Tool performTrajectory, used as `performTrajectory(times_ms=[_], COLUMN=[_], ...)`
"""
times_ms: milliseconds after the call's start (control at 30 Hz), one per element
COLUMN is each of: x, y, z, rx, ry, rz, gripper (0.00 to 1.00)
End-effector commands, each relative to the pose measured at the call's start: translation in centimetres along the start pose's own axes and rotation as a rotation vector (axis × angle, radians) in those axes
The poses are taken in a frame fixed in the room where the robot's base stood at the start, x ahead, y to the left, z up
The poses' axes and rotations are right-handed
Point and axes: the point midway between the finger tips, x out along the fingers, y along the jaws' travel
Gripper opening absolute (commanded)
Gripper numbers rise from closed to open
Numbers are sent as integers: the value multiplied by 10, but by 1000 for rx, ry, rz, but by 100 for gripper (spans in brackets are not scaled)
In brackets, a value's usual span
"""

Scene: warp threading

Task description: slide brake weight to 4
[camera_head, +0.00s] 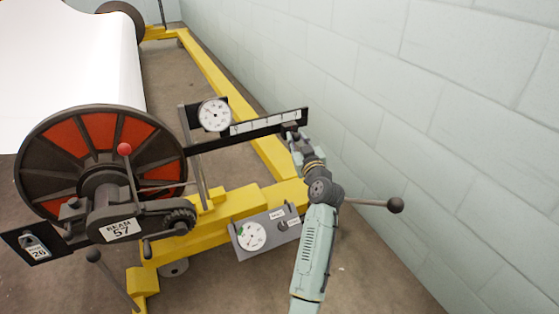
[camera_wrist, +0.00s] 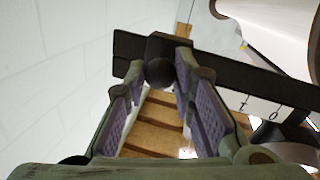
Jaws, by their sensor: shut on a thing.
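The brake weight is a dark block with a round knob on the dark lever bar (camera_head: 245,132). In the wrist view the weight (camera_wrist: 170,42) sits on the bar (camera_wrist: 225,75), and its black knob (camera_wrist: 159,71) is between my fingertips. My gripper (camera_head: 292,134) is at the bar's right part in the head view, shut on the knob. It also shows in the wrist view (camera_wrist: 160,78). The white scale strip (camera_head: 262,122) runs along the bar, with the weight near its right end. Its numbers are too small to read, so I cannot tell the exact mark.
A round dial (camera_head: 214,114) stands at the bar's left. The big beam wheel (camera_head: 98,160) with red panels is further left. Below is a grey gauge box (camera_head: 265,233). A lever with a ball end (camera_head: 395,205) sticks out right. The block wall (camera_head: 420,90) is close on the right.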

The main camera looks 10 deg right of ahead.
Motion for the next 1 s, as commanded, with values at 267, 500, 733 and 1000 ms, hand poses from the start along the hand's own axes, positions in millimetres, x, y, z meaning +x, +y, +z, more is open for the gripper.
performTrajectory(times_ms=[267, 500, 733, 1000], x=[6, 8, 8, 7], y=[28, 34, 36, 35], z=[6, 6, 5, 6], rx=[-1, -1, -1, -1], ry=[2, 1, 1, 0], rz=[-2, 0, 4, 2], gripper=[0, 0, 0, 42])
